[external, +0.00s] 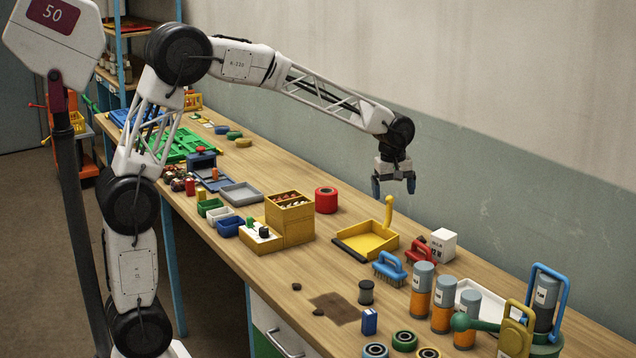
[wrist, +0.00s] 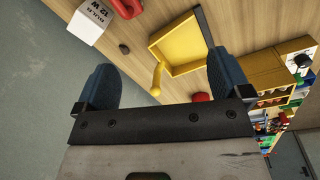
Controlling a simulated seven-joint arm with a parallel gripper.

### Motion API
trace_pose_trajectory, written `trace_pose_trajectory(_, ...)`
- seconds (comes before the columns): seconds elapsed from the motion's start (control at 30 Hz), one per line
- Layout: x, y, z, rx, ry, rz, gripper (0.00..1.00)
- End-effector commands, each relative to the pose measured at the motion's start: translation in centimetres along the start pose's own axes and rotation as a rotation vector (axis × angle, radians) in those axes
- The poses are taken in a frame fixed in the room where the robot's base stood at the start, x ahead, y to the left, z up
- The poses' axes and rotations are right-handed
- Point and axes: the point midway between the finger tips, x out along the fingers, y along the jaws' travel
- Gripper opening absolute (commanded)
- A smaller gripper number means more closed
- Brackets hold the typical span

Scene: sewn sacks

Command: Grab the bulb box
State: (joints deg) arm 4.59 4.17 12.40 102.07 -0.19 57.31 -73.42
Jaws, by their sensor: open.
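The bulb box (external: 443,244) is a small white carton near the wall side of the bench, right of the yellow dustpan. In the wrist view the bulb box (wrist: 89,22) is at the upper left, with "BULB 12 W" printed on a face. My gripper (external: 394,187) is open and empty, with blue fingers, held above the bench and to the left of the box. In the wrist view my gripper (wrist: 160,85) has its two fingers wide apart, and the box lies beyond the left finger, not between them.
The yellow dustpan (external: 366,241) with its upright handle lies beneath my gripper. A red brush (external: 421,252) is close beside the box, and a blue brush (external: 389,268) is in front. Several grey-and-orange canisters (external: 444,303) stand to the right. The wall (external: 560,210) is behind.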

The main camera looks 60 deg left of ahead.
Motion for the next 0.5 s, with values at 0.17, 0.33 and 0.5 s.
trace_pose_trajectory(0.17, 2.7, 4.3, -0.7, -0.118, -0.004, -0.018, 0.96)
trace_pose_trajectory(0.33, 5.4, 8.2, -1.1, -0.232, -0.005, -0.033, 0.96)
trace_pose_trajectory(0.5, 8.3, 11.8, -1.6, -0.347, -0.004, -0.048, 0.96)
